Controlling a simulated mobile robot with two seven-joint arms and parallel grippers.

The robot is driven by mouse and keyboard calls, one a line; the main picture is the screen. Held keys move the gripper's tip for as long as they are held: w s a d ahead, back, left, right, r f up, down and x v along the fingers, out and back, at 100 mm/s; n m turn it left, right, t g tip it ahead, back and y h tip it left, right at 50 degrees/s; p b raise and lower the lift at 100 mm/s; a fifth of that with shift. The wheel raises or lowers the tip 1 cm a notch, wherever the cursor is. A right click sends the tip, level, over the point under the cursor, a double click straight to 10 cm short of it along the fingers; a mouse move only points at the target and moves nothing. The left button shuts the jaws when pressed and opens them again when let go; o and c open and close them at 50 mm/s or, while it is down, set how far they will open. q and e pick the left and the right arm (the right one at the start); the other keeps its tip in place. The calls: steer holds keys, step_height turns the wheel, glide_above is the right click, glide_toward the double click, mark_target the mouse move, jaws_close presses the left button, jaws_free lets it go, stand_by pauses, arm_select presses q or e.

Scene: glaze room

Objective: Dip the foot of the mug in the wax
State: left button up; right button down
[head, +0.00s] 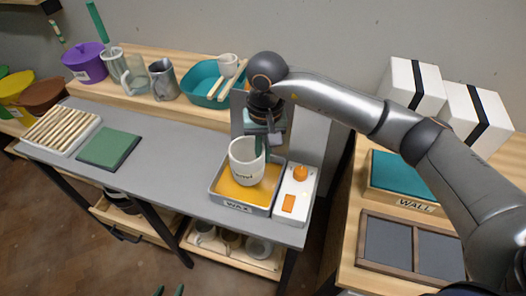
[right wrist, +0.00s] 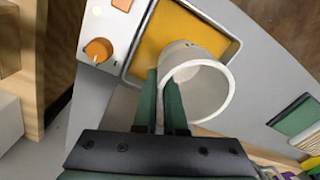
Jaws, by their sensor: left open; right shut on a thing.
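The white mug (head: 243,168) is upright over the wax pan (head: 238,207), a grey tray labelled WAX with yellow-orange wax (head: 228,188) in it. My right gripper (head: 262,145) is shut on the mug's wall near the rim, from above. In the right wrist view the green fingers (right wrist: 164,98) pinch the wall of the mug (right wrist: 206,88), with the wax (right wrist: 170,28) beyond. I cannot tell whether the foot touches the wax. Only the green fingertips of my left gripper (head: 169,291) show, apart and empty, at the bottom edge of the head view.
A white control box (head: 297,190) with an orange knob stands right beside the pan. A green pad (head: 109,147) and a slatted rack (head: 61,130) lie at the left. Jugs and a teal basin (head: 203,83) stand behind. The grey bench middle (head: 165,150) is clear.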

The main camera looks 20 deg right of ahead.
steer(key=shift+r, duration=0.1)
steer(key=shift+r+p, duration=1.55)
steer(key=shift+r, duration=1.95)
steer(key=s+d+n+p, duration=0.1)
steer(key=s+d+n, duration=0.1)
steer(key=s+d, duration=0.5)
steer(key=shift+s+d+r, duration=0.2)
steer(key=shift+s+r, duration=0.2)
steer(key=shift+s, duration=0.3)
steer(key=shift+s, duration=0.15)
